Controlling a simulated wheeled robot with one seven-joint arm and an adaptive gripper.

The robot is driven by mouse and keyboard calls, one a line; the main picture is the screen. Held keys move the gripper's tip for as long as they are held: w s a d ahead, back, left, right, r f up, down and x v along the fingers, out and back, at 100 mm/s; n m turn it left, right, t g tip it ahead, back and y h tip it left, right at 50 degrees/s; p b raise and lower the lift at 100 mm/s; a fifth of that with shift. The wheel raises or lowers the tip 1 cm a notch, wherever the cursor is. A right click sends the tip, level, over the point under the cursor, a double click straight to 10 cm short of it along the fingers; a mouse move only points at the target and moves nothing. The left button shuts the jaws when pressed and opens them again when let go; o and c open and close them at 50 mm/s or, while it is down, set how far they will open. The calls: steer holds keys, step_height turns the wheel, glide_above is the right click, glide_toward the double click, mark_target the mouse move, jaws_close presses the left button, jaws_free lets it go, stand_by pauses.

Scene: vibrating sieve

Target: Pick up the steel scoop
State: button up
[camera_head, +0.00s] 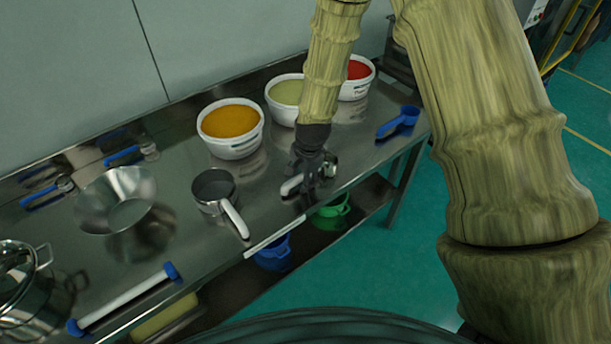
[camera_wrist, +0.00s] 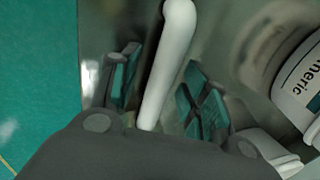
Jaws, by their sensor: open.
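The steel scoop shows in the head view as a pale handle (camera_head: 291,186) to the left of my gripper (camera_head: 314,168), near the table's front edge. A shiny part at the gripper's right looks like its bowl, mostly hidden. In the wrist view the rounded pale handle (camera_wrist: 170,65) runs between the two spread fingers of my gripper (camera_wrist: 160,95). The fingers are open, one on each side of the handle, with visible gaps. The scoop's far part is hidden under the gripper body.
On the steel table (camera_head: 262,205) stand a grey pot (camera_head: 214,188) with a pale handle and bowls of orange (camera_head: 231,146), pale green (camera_head: 282,110) and red (camera_head: 362,86) powder. A blue scoop (camera_head: 398,122) lies right, a steel bowl (camera_head: 100,210) left. The front edge is close.

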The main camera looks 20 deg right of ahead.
steer(key=shift+c, duration=0.5)
jaws_close()
